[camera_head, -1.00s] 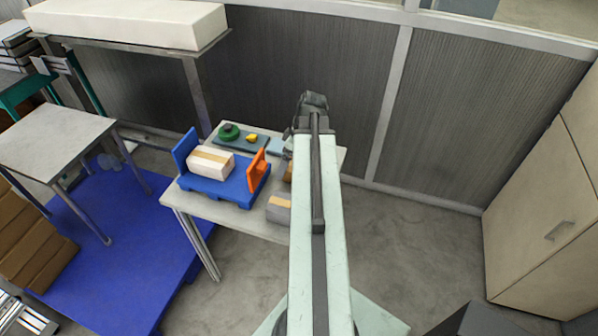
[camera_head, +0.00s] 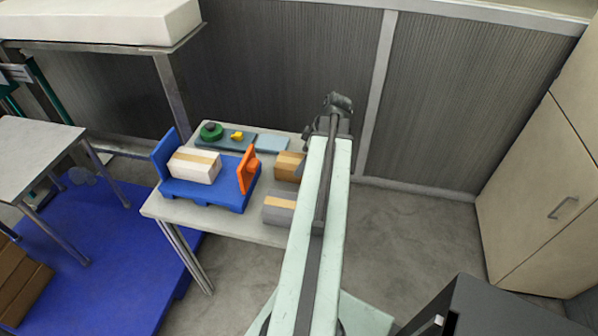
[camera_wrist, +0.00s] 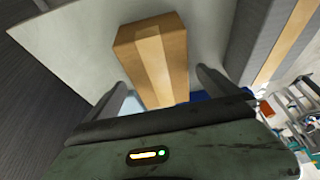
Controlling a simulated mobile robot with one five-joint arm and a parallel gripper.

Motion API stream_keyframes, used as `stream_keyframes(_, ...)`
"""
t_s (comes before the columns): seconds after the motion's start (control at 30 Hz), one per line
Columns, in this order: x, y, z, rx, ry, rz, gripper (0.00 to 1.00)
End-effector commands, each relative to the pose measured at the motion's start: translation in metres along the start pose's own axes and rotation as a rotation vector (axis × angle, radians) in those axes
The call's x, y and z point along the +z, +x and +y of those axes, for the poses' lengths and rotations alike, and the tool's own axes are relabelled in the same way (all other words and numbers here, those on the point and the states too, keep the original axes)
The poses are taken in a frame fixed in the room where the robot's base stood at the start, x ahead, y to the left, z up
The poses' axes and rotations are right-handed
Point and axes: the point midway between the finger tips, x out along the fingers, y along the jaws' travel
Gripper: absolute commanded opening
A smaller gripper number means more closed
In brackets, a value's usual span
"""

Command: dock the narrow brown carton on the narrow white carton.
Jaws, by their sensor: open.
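The narrow brown carton (camera_head: 288,166) stands on the small table, right of the orange upright plate, partly hidden by my arm. In the wrist view the brown carton (camera_wrist: 153,58), with a lighter tape band, lies ahead of my gripper (camera_wrist: 163,95), its near end between the two spread fingers. My gripper is open and holds nothing. In the head view my gripper is hidden behind the arm's end. The white carton (camera_head: 194,166), with a tan band, rests on the blue tray (camera_head: 209,196), between a blue upright plate and the orange plate.
A grey carton (camera_head: 279,209) with a tan band sits at the table's front, beside my arm; it also shows in the wrist view (camera_wrist: 253,40). A dark board (camera_head: 226,143) with green and yellow pieces lies at the back. The table (camera_head: 231,222) has little bare room.

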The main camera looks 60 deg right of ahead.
Motion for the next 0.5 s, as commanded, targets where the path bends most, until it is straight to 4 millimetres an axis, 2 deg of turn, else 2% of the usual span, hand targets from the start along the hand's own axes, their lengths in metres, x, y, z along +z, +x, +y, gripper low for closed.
stream_keyframes(0.1,0.002,0.026,0.0,0.0,0.0,0.0,1.0)
stream_keyframes(0.23,0.002,0.046,0.001,0.0,0.001,0.0,1.0)
stream_keyframes(0.47,-0.001,0.045,0.001,0.001,0.003,0.0,1.0)
stream_keyframes(0.5,-0.001,0.045,0.001,0.001,0.003,0.0,0.97)
